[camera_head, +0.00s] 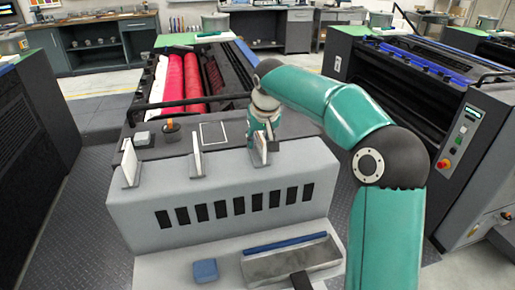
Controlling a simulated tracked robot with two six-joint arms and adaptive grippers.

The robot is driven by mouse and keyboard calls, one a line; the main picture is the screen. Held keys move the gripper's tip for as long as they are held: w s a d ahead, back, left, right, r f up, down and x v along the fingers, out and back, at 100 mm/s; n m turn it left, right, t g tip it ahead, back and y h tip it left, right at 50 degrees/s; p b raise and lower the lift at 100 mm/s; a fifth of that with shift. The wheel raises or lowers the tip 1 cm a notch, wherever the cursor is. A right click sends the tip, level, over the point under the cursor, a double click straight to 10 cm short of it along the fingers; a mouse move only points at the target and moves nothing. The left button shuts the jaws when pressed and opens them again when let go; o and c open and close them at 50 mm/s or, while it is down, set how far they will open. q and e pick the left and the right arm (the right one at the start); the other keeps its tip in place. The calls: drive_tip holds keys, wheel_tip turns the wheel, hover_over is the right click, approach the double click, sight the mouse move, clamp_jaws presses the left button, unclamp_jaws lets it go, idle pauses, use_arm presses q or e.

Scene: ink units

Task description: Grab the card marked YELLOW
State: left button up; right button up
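Three pale upright cards stand in a row on top of the grey unit: a left card (130,163), a middle card (196,150) and a right card (260,150). No wording on them is readable, so I cannot tell which is marked YELLOW. My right gripper (262,136) points down at the right card, its teal fingers around the card's upper part and partly hiding it. I cannot tell whether the fingers are closed on it. My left gripper is not in view.
The grey unit (225,205) has a row of dark slots in front. A blue block (205,271) and a metal tray (262,266) lie on the lower ledge. A small grey box (142,138) and a dark knob-like item (172,130) sit behind the cards. Red rollers (172,85) lie beyond.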

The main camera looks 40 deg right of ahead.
clamp_jaws()
drive_tip(key=shift+r, duration=0.15)
